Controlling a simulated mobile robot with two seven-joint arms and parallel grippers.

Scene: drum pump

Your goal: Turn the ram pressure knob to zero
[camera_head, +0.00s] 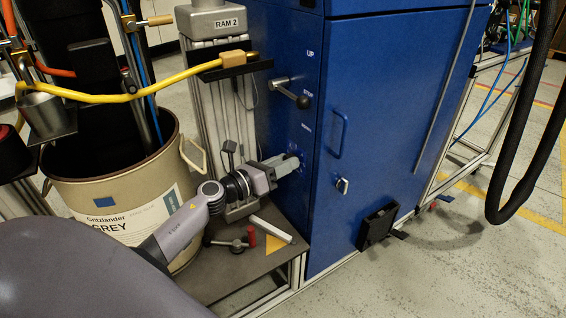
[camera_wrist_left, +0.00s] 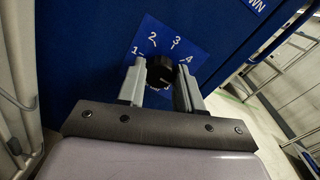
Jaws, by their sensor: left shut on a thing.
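The ram pressure knob (camera_wrist_left: 160,71) is a small black knob on a blue dial plate (camera_wrist_left: 188,48) marked 1, 2, 3 and 4 in white. The plate is on the blue cabinet's side face. My left gripper (camera_wrist_left: 161,82) has one finger on each side of the knob and is shut on it. The knob's pointer cannot be made out, and its lower part is hidden. In the head view my left gripper (camera_head: 288,164) reaches the cabinet side, and it largely hides the knob and dial there. My right gripper is not in view.
A black-knobbed lever (camera_head: 290,92) sticks out of the cabinet (camera_head: 370,110) above my gripper, beside UP, STOP and DOWN labels. A drum (camera_head: 120,180) stands left on a platform. A yellow hose (camera_head: 110,97) crosses above.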

